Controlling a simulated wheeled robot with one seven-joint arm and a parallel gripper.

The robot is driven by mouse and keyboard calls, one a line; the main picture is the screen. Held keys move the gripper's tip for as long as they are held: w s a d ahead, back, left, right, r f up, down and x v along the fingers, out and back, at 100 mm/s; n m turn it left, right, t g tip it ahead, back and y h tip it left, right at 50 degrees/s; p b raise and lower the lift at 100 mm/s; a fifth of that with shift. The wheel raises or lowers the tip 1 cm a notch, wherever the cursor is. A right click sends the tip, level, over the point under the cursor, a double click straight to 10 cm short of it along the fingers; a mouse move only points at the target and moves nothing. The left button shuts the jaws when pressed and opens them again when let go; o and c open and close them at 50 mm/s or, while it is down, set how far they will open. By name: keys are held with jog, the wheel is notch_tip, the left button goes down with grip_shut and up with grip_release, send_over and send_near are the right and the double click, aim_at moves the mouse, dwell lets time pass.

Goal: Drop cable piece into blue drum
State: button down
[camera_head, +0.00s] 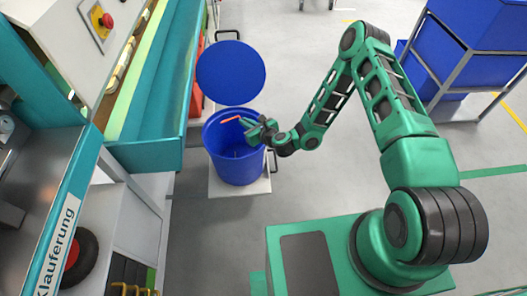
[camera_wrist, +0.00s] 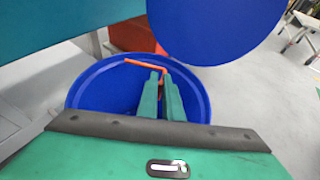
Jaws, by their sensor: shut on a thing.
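The blue drum (camera_head: 238,163) stands open on a pale base, with its round opening facing up. It also fills the middle of the wrist view, where its rim (camera_wrist: 80,85) shows. An orange cable piece (camera_head: 230,120) is held over the drum opening. In the wrist view the cable piece (camera_wrist: 145,64) extends to the left from my fingertips and is bent near its right end. My gripper (camera_head: 243,121) is shut on it; in the wrist view both fingers (camera_wrist: 160,78) close near the bend. Whether the cable touches the drum cannot be told.
A round blue lid (camera_head: 231,73) stands raised behind the drum. A teal machine with a trough (camera_head: 150,153) is close on the left. Blue bins (camera_head: 475,68) on a metal frame are at the upper right. Grey floor (camera_head: 210,255) is clear in front of the drum.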

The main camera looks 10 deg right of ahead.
jog(key=shift+f, duration=2.25)
jog(key=c, duration=1.8)
grip_release()
jog(key=shift+c, duration=0.2)
jog(key=shift+s, duration=0.1)
notch_tip(320, 180, up, 4)
jog(key=f, duration=0.1)
send_over(261, 149)
jog(key=shift+w+a+r, duration=0.15)
jog(key=shift+w+r, duration=0.1)
jog(key=shift+s+r, duration=0.25)
jog(key=shift+r, duration=0.05)
